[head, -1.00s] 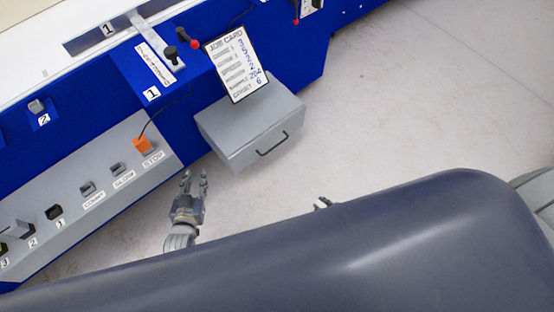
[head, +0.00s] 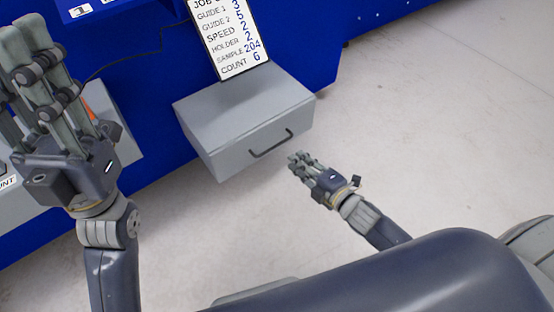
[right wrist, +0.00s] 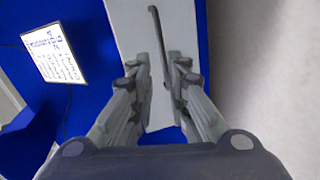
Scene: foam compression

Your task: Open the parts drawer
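The parts drawer (head: 228,152) is a grey box on the side of the blue bench, with a dark bar handle (head: 271,144) on its front. Its front looks flush with the box. My right gripper (head: 298,162) is just right of and below the handle in the head view, apart from it. In the right wrist view the right gripper (right wrist: 154,72) is open, and the handle (right wrist: 160,45) shows between its fingertips, closer to the right finger. My left gripper (head: 27,45) is raised at the far left, away from the drawer; its fingers look apart and empty.
The blue bench (head: 160,145) runs behind. The pale floor (head: 430,130) to the right is clear.

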